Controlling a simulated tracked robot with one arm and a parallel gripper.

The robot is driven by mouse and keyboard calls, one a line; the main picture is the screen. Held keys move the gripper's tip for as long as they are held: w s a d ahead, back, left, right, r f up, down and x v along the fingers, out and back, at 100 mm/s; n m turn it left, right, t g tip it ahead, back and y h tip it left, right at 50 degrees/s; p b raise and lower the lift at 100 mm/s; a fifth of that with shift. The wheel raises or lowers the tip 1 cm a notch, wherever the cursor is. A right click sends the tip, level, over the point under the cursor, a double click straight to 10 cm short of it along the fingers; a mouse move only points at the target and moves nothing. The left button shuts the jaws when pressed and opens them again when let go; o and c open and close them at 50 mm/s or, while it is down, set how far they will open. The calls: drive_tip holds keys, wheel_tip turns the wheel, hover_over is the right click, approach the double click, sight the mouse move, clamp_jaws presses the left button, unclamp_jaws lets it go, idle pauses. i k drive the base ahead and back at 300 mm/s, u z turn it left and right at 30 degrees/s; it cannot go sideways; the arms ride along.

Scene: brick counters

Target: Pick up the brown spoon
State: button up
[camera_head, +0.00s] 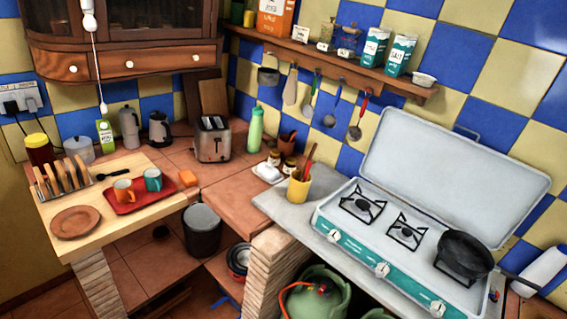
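I cannot tell for sure which utensil is the brown spoon. A small dark spoon-like utensil (113,173) lies on the wooden counter at the left, between the toast rack and the red tray. A yellow cup (299,191) on the counter edge in the middle holds reddish-brown handled utensils (308,160). A brown pot (287,142) behind it also holds a utensil. A light wooden utensil (290,88) hangs below the wall shelf. My gripper is not in view.
A red tray (134,205) with two mugs, a brown plate (75,222) and a toast rack (62,178) stand at the left. A toaster (213,142) stands at the back. An open camping stove (345,229) with a black pan (464,252) fills the right. Tiled counter before the toaster is partly free.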

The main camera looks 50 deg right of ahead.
sight(315, 144)
drive_tip(key=z, duration=0.15)
drive_tip(key=i, duration=1.25)
drive_tip(key=z, duration=1.15)
drive_tip(key=i, duration=1.2)
drive_tip(key=z, duration=0.85)
